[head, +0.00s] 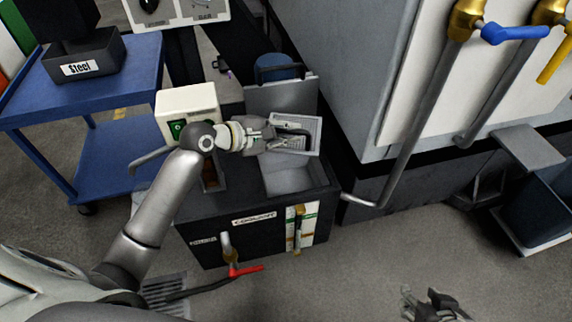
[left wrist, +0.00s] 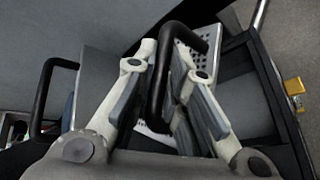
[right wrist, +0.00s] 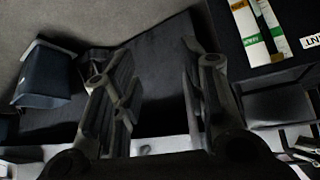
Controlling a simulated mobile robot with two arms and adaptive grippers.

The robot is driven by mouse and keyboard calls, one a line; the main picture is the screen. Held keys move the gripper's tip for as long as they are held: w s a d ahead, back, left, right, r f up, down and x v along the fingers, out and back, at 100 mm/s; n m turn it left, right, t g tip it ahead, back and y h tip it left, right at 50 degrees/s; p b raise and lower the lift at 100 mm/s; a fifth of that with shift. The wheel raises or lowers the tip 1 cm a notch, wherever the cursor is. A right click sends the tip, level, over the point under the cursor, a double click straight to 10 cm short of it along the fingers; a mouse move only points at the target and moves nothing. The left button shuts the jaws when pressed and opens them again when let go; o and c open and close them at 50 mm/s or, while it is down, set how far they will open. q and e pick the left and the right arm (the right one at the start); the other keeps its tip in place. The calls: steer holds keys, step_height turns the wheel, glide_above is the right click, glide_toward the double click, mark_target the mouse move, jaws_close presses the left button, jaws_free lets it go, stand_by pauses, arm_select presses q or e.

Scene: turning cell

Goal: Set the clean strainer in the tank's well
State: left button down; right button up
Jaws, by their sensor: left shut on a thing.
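The strainer (head: 308,134) is a light grey perforated tray with a black handle. My left gripper (head: 270,140) is shut on that handle; in the left wrist view the fingers (left wrist: 160,90) close around the black bar (left wrist: 160,70), with the perforated metal (left wrist: 204,42) behind. The tank (head: 240,206) is a dark box labelled as coolant. Its well (head: 288,178) is a pale grey opening in the top; the strainer is above its far part, slightly tilted. Whether they touch is unclear. My right gripper (head: 435,306) is away at lower right, its fingers (right wrist: 155,90) apart and empty.
A grey lid panel (head: 282,97) stands upright behind the well, with a black handle. A white box with a green switch (head: 188,112) sits on the tank's left. A red-handled valve (head: 245,270) projects in front. A blue cart (head: 115,150) stands left; a large machine cabinet (head: 375,75) stands right.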

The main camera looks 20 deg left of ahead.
mark_target(280, 152)
arm_select(q)
step_height(280, 152, down, 4)
steer(key=shift+b, duration=0.75)
step_height(280, 152, down, 3)
steer(key=shift+f+b, duration=0.1)
steer(key=shift+b, duration=0.55)
steer(key=shift+f+b, duration=0.9)
steer(key=shift+f, duration=1.05)
arm_select(e)
steer(key=w+a+r+t+y, duration=0.2)
steer(key=w+r+t, duration=0.3)
steer(key=r, duration=0.4)
steer(key=w+a+r+t+y, duration=0.2)
steer(key=w+r+t, duration=0.3)
steer(key=r+t, duration=0.3)
steer(key=shift+a+r+n, duration=0.3)
steer(key=shift+a+r, duration=0.4)
steer(key=shift+r, duration=0.2)
arm_select(q)
steer(key=shift+f, duration=0.1)
arm_select(e)
steer(key=shift+w, duration=0.1)
arm_select(q)
steer(key=shift+f, duration=0.5)
steer(key=c, duration=1.5)
jaws_free()
steer(key=shift+o, duration=0.2)
